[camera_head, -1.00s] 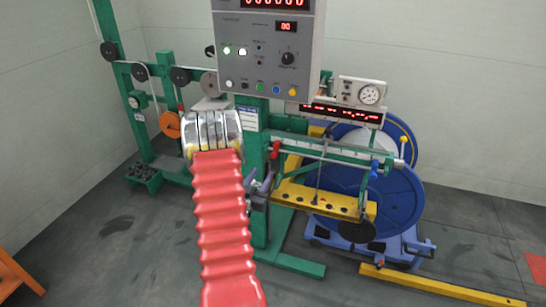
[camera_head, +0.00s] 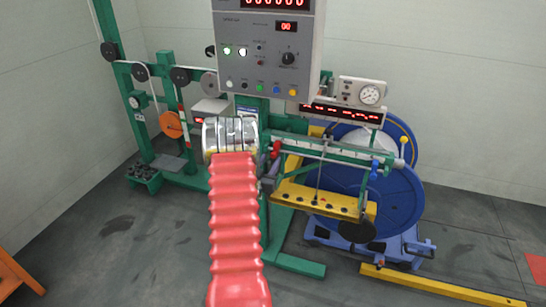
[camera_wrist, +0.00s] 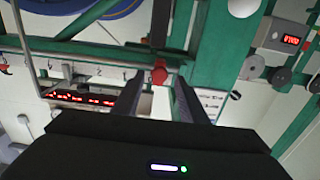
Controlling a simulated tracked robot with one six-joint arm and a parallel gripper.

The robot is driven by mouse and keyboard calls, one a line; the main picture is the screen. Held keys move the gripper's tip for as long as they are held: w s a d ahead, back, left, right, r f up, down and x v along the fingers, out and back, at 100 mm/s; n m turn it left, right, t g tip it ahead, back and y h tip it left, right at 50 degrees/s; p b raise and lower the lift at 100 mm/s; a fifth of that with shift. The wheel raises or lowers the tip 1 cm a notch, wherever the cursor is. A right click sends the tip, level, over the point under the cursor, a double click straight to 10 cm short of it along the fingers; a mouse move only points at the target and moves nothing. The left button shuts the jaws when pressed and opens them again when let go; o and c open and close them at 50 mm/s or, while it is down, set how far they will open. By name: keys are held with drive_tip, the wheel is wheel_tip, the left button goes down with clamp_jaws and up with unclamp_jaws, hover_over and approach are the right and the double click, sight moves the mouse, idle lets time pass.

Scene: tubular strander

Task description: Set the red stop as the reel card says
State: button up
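The red stop (camera_head: 276,149) sits at the left end of the green-framed rail (camera_head: 330,150). In the head view my gripper (camera_head: 268,180) is partly hidden behind my arm. A small white and blue card (camera_head: 247,112) hangs on the green post; its text is unreadable and I cannot tell if it is the reel card.
A blue part (camera_head: 374,169) hangs near the rail's right end. A yellow beam (camera_head: 325,200) runs below the rail, before the large blue reel (camera_head: 405,195). A control box (camera_head: 265,55) stands above, with a red-lettered display (camera_head: 340,113) to its lower right.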

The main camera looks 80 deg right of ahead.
sight(273, 156)
drive_tip(key=shift+s+d, duration=0.15)
drive_tip(key=shift+d, duration=1)
drive_tip(key=shift+s+d, duration=0.1)
drive_tip(key=shift+d, duration=1)
drive_tip(key=shift+c, duration=0.4)
clamp_jaws()
